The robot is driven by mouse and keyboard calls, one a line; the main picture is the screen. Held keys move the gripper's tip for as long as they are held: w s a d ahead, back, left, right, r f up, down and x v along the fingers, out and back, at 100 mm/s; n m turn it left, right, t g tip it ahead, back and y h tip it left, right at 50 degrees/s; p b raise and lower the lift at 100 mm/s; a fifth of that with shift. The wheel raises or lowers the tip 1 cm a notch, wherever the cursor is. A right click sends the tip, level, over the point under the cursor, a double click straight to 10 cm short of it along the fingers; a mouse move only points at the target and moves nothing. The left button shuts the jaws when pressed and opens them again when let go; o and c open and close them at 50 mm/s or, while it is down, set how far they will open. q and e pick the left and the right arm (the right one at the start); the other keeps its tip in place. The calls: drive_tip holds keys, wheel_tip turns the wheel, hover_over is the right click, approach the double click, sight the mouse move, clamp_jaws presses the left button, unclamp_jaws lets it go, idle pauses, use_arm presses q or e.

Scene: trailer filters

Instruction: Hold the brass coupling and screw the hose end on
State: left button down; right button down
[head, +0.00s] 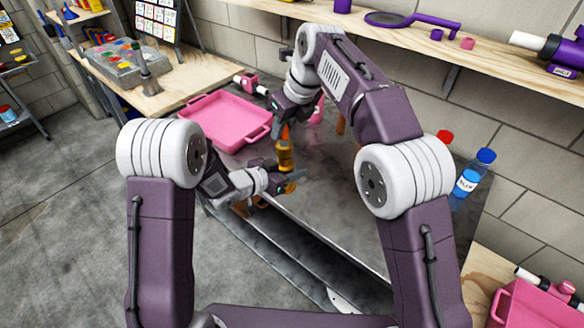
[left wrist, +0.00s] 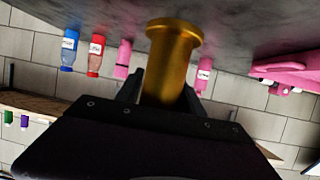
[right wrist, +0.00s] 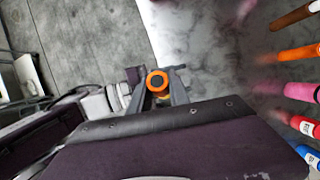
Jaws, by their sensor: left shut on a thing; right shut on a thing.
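The brass coupling (left wrist: 172,62), a gold cylinder with a wider flange, is between the jaws of my left gripper (left wrist: 165,95). In the head view, my left gripper (head: 282,184) is low at the front of the grey bench, shut on the coupling, largely hidden by the fingers. My right gripper (head: 284,120) is above it, shut on the hose end (head: 285,152), an upright piece with an orange top and amber lower part. In the right wrist view the hose end shows as an orange ring (right wrist: 157,80) in the jaws. I cannot tell whether the two parts touch.
A pink tray (head: 222,104) lies on the bench to the left. Blue (head: 466,181) and red-capped bottles stand by the wall at the right. A wooden shelf (head: 400,28) runs above. The bench's front edge is close below my left gripper.

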drive_tip(key=shift+f, duration=0.35)
idle(0.6)
drive_tip(key=shift+f, duration=0.85)
drive_tip(key=shift+f, duration=0.55)
drive_tip(key=c, duration=1.2)
unclamp_jaws()
drive_tip(key=shift+c, duration=0.2)
drive_tip(key=shift+r, duration=0.1)
drive_tip(key=shift+r, duration=2.15)
drive_tip(key=o, duration=0.6)
